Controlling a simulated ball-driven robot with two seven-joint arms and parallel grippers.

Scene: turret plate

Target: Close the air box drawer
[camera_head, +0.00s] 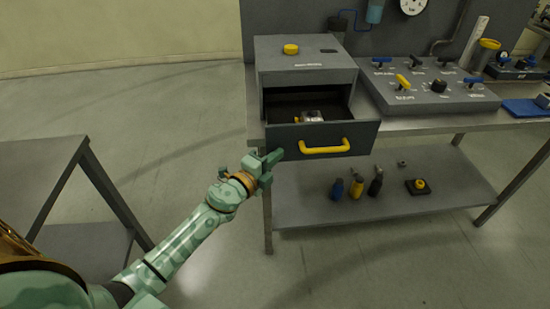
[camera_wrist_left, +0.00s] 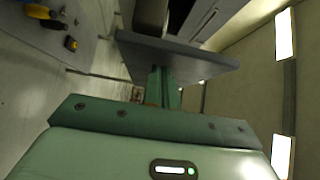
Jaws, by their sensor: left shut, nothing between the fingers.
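The air box (camera_head: 300,60) is a grey box on the workbench with a yellow knob on top. Its drawer (camera_head: 283,138) stands pulled out, with a yellow handle (camera_head: 325,147) on the dark front and a small pale item (camera_head: 310,116) inside. My left gripper (camera_head: 274,156) is shut and empty, at the left end of the drawer front. In the left wrist view, its fingers (camera_wrist_left: 164,88) reach up to the dark drawer front (camera_wrist_left: 180,57); I cannot tell whether they touch it. My right gripper is in neither view.
A grey panel (camera_head: 430,92) with several coloured levers sits right of the air box. The lower shelf (camera_head: 310,200) holds several bottles and a black block with a yellow button (camera_head: 420,185). Another table (camera_head: 35,160) stands at the left. Open floor lies between.

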